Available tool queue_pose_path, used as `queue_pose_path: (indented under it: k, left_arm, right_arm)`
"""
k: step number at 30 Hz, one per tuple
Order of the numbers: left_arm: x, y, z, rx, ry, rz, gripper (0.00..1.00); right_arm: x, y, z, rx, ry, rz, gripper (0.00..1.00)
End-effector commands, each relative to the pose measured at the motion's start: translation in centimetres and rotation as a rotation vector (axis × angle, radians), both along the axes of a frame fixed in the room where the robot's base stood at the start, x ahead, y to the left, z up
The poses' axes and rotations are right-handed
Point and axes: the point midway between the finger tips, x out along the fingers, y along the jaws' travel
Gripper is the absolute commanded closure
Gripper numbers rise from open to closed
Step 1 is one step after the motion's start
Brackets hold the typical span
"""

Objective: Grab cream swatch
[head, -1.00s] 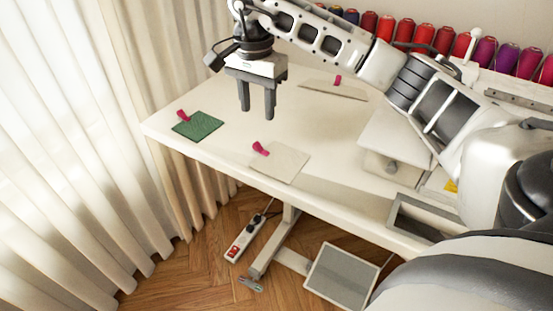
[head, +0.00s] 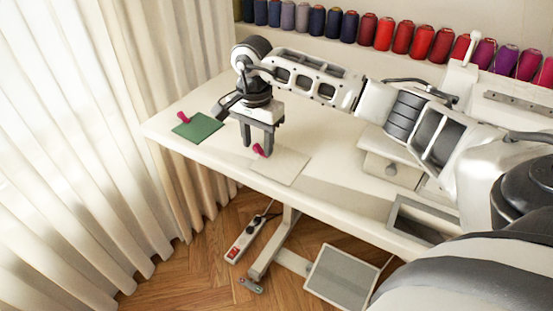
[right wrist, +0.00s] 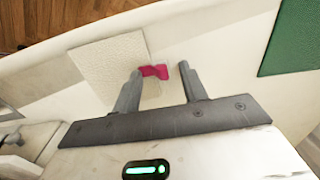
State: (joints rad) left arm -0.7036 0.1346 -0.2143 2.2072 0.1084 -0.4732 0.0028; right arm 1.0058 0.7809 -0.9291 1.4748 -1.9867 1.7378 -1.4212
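The cream swatch (head: 283,167) lies flat on the white table near its front edge, with a pink clip (head: 259,150) at its upper left corner. It also shows in the right wrist view (right wrist: 103,65), with the pink clip (right wrist: 155,72) seen between my fingertips. My right gripper (head: 257,156) is open and points down at the clip; the fingers stand on either side of it in the picture. I cannot tell whether they touch it. My left gripper is not in view.
A green swatch (head: 197,127) with its own pink clip (head: 183,118) lies to the left. A sewing machine (head: 392,160) stands to the right on the table (head: 335,190). Thread spools line the back. A power strip (head: 243,239) and pedal (head: 343,276) are on the floor.

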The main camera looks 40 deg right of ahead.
Motion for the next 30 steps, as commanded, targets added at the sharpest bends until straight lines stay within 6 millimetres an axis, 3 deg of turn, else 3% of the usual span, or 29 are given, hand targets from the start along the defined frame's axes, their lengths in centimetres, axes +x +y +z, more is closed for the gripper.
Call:
queue_pose_path:
  k: [1, 4, 5, 20, 26, 30]
  left_arm:
    - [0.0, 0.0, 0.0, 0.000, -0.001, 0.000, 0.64]
    - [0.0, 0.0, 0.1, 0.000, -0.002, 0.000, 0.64]
    - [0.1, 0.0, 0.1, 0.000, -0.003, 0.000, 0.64]
    - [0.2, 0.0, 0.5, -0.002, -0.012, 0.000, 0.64]
    - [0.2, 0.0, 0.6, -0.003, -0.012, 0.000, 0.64]
    - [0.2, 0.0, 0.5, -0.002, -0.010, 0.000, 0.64]
  right_arm:
    - [0.0, 0.0, 0.0, 0.000, 0.000, 0.000, 0.71]
    - [0.0, 0.0, 0.0, 0.000, 0.000, 0.000, 0.99]
    - [0.0, 0.0, 0.0, 0.000, 0.000, 0.000, 1.00]
    - [0.1, 0.0, 0.8, 0.001, -0.002, -0.001, 1.00]
    - [0.1, 0.1, 3.6, 0.000, -0.005, 0.001, 1.00]
    - [-0.8, 2.6, 6.4, 0.002, -0.007, 0.007, 1.00]
